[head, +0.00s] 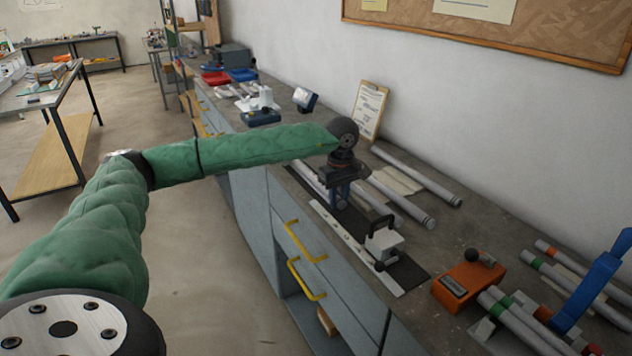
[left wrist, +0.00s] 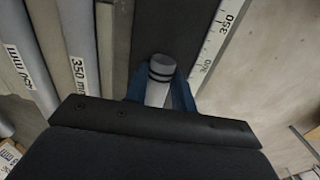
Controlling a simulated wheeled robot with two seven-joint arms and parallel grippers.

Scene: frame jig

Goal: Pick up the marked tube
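A pale tube with black rings near its end (left wrist: 160,72) shows in the left wrist view, over a dark strip beside a ruler. My left gripper (left wrist: 160,97) has its two blue fingers on either side of this tube. They look very close to it, but I cannot tell whether they press on it. In the head view my left gripper (head: 340,197) points down over the dark strip on the bench, and the tube there is mostly hidden by the arm and gripper. My right gripper is not clearly seen.
Other grey tubes (head: 418,176) lie on the bench behind the gripper. A white block with a dark handle (head: 384,243) stands on the strip. An orange box (head: 468,285) and banded tubes (head: 517,318) lie at right. A clipboard (head: 369,110) leans on the wall.

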